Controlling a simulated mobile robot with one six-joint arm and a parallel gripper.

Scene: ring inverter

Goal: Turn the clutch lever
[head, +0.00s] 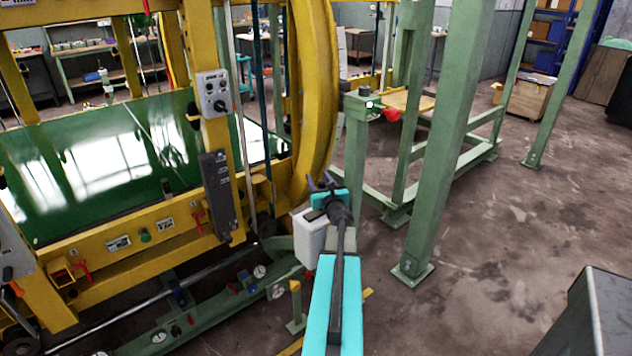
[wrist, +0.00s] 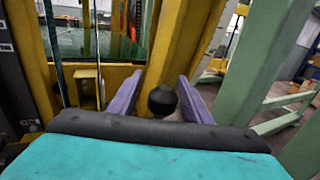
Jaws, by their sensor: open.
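My gripper (head: 320,184) is open in front of the lower part of the big yellow ring (head: 320,100) in the head view. In the wrist view its two purple fingers (wrist: 160,88) stand apart, one on each side of a black round knob (wrist: 162,100). The knob looks like a lever's end, but its shaft is hidden and I cannot tell for sure that it is the clutch lever. No finger clearly touches it. The yellow ring rises just behind the knob in the wrist view (wrist: 180,50).
The yellow machine frame with a grey control box (head: 213,94) and a dark lever plate (head: 216,190) stands left. Green posts (head: 445,150) stand close on the right, one with a red handle (head: 388,114). Open floor (head: 510,260) lies at the right.

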